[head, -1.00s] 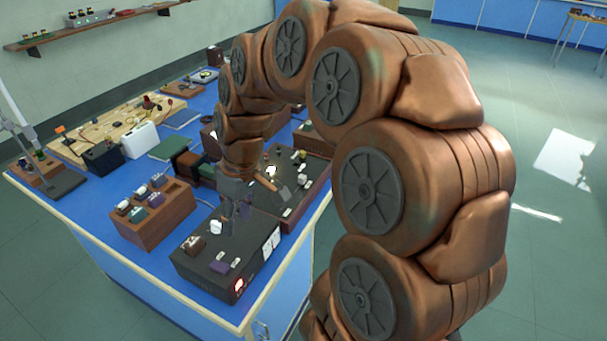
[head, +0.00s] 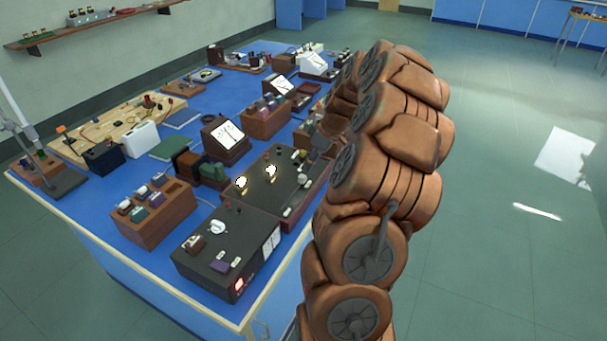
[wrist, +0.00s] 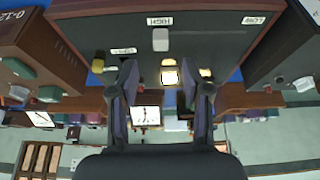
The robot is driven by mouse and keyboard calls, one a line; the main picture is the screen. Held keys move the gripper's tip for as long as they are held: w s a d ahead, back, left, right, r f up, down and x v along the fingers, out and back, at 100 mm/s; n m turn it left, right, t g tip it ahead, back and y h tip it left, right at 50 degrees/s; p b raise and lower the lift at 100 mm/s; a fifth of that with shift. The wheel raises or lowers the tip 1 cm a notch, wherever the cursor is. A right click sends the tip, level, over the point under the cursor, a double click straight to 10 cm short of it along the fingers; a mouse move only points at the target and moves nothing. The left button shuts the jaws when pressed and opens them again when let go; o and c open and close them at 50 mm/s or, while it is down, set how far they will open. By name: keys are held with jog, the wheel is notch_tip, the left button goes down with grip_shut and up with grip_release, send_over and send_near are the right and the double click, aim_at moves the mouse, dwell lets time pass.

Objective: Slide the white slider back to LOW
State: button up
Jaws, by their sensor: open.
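The white slider (wrist: 160,40) shows in the wrist view on a dark panel (wrist: 205,45), right beside the HIGH label (wrist: 160,21). The LOW label (wrist: 255,20) is well to its right. The panel appears upside down there. My gripper (wrist: 158,80) is open and empty, its two fingers apart, with the slider just above the gap in the picture and not between the fingers. I cannot pick out the slider there for sure.
Two glowing lamps (head: 270,171) stand on the panel. A black box with a white knob (head: 217,227) is in front, and a wooden block with several knobs (head: 152,215) is to the left. A slanted meter (head: 226,134) stands behind. Open floor lies right of the bench.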

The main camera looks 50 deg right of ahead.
aim_at(303, 176)
jog(key=shift+p+x, duration=1.05)
jog(key=shift+x, duration=2.5)
jog(key=shift+c, duration=0.2)
grip_shut()
